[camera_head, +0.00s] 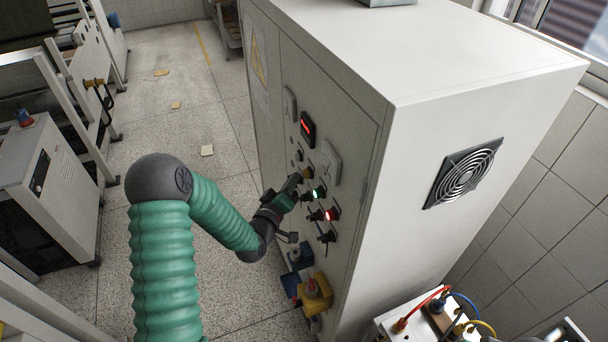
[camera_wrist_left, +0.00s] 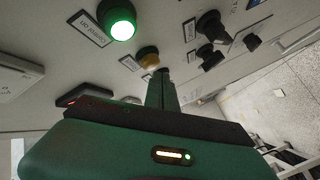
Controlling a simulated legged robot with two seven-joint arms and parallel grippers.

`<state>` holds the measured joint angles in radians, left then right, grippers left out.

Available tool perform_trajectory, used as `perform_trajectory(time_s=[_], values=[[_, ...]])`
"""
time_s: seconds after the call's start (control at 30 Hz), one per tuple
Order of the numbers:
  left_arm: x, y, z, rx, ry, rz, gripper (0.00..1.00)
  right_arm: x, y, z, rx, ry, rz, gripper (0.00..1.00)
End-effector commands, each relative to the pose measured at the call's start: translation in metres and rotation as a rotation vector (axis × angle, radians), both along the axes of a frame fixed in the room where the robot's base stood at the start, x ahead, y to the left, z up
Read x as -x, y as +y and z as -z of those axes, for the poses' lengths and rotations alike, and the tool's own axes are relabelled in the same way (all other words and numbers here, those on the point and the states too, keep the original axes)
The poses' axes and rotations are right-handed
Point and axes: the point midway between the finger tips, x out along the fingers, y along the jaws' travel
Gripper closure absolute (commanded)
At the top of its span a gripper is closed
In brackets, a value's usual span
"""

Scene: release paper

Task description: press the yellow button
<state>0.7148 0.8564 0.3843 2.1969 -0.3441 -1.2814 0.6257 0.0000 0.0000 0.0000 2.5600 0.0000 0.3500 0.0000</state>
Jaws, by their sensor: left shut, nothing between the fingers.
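The yellow button (camera_wrist_left: 148,53) is on the panel of a grey control cabinet (camera_head: 490,75). In the head view it shows as a small yellowish spot (camera_head: 308,172) beside my left fingertips. My left gripper (camera_head: 296,178) reaches the panel from the left, with its green arm bent. In the left wrist view its closed fingers (camera_wrist_left: 162,73) point at the panel, with the tips just beside and below the yellow button. I cannot tell whether they touch it. The gripper is shut and empty. My right gripper is out of view.
A lit green button (camera_head: 319,194), a lit red button (camera_head: 332,214) and black knobs (camera_head: 327,237) sit close by on the panel. A red display (camera_head: 307,127) is above. A yellow box with a red button (camera_head: 314,290) is lower down. Open floor (camera_head: 230,120) lies left.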

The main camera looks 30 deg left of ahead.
Motion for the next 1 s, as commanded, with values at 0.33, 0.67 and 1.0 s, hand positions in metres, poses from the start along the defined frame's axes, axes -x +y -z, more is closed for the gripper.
perform_trajectory(time_s=[0.33,0.67,1.0], values=[[0.003,0.003,0.000,0.001,-0.001,-0.002,1.00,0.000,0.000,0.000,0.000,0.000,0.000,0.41],[0.025,0.023,0.000,0.000,-0.001,-0.004,1.00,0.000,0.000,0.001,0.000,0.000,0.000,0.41],[0.040,0.035,0.000,0.001,-0.001,-0.002,1.00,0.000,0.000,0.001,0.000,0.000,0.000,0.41]])
